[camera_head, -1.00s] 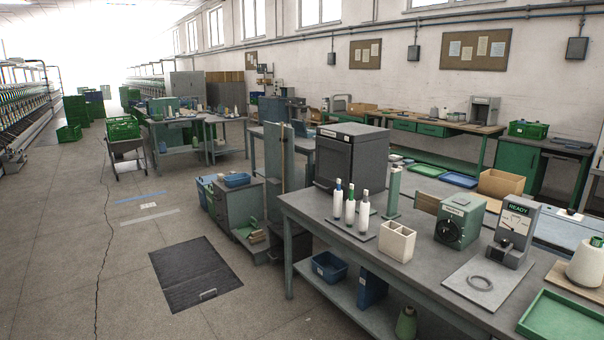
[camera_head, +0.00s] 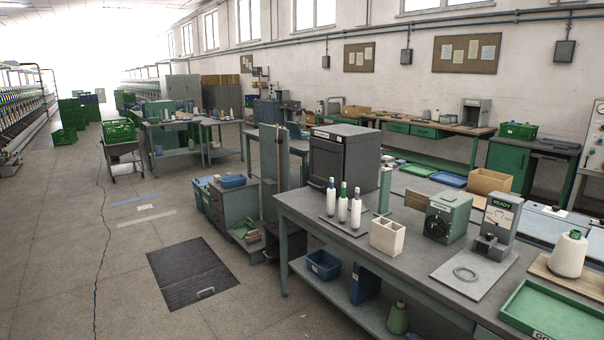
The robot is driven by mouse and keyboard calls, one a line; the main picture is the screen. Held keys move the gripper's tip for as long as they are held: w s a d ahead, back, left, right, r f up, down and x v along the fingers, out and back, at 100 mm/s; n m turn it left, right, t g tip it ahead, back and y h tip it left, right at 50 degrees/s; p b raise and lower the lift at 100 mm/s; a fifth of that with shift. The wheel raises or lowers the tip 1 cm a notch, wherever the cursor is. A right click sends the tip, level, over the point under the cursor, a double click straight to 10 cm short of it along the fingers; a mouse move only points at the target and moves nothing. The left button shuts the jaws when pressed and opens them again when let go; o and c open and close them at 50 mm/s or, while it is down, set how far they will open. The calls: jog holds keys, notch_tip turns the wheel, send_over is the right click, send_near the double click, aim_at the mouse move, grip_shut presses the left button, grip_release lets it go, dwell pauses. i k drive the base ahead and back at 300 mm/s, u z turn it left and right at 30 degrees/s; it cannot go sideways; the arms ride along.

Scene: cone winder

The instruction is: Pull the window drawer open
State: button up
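A long wooden-topped bench (camera_head: 455,129) stands against the far wall, below the windows. Under its top are two green drawer fronts, a left one (camera_head: 398,127) and a right one (camera_head: 424,132). Both look flush with the bench, so they appear shut. They are small and far off, and their handles are hard to make out. I cannot tell from the picture which one is the window drawer. My gripper is not in view.
A near grey bench (camera_head: 350,227) with bobbins, instruments and a green tray (camera_head: 556,314) fills the right foreground. Blue trays (camera_head: 448,179) and a cardboard box (camera_head: 489,184) lie beyond it. Open floor (camera_head: 60,240) is on the left, with a dark floor plate (camera_head: 190,272).

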aim_at(320, 184)
jog(key=u, duration=0.2)
jog(key=i, duration=1.2)
jog(key=u, duration=0.4)
jog(key=i, duration=2.8)
